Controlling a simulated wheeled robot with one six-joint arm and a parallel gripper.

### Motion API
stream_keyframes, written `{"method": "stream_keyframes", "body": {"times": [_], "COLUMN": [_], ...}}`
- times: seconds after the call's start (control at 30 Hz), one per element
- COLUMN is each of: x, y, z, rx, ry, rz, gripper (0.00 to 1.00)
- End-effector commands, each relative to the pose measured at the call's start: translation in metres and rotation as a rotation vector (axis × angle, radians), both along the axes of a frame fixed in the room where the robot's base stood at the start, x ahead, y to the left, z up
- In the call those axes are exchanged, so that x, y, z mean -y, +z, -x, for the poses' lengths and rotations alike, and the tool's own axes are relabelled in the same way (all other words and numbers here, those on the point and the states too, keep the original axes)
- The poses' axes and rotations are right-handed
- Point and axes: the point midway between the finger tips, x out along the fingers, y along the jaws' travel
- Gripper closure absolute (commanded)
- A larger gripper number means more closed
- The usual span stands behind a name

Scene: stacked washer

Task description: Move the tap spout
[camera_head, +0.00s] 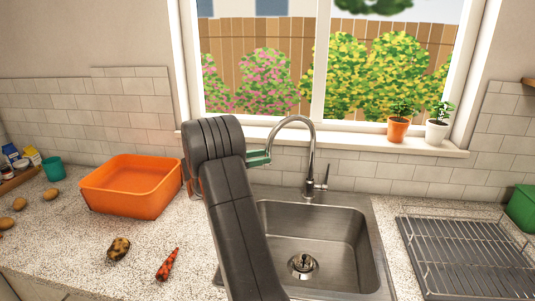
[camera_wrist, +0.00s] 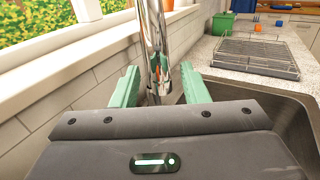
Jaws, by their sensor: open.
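The chrome tap spout (camera_head: 294,121) is a tall curved pipe rising behind the sink, with a side lever (camera_head: 323,181) at its base. My gripper (camera_head: 263,157) is at the spout's left, its green fingers just by the downturned end. In the wrist view the shiny spout (camera_wrist: 154,50) stands between the two green fingers of my gripper (camera_wrist: 160,88), with gaps on both sides. The jaws are open. My dark arm hides part of the counter and the sink's left side in the head view.
The steel sink (camera_head: 345,240) lies below. An orange tub (camera_head: 130,187) stands on the left counter, with a carrot (camera_head: 167,265) and potatoes in front. A wire drying rack (camera_head: 470,258) is on the right. Two potted plants (camera_head: 398,128) stand on the sill behind.

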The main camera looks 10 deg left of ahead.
Motion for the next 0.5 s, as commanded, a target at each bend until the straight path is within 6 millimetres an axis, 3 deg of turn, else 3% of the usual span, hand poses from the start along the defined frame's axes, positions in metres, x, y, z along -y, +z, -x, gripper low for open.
{"method": "stream_keyframes", "body": {"times": [0.2, 0.5], "x": [0.022, 0.026], "y": [0.0, -0.001], "z": [-0.012, -0.015], "rx": [-0.001, 0.0], "ry": [-0.001, 0.0], "rz": [0.0, 0.0], "gripper": [0.59, 0.59]}}
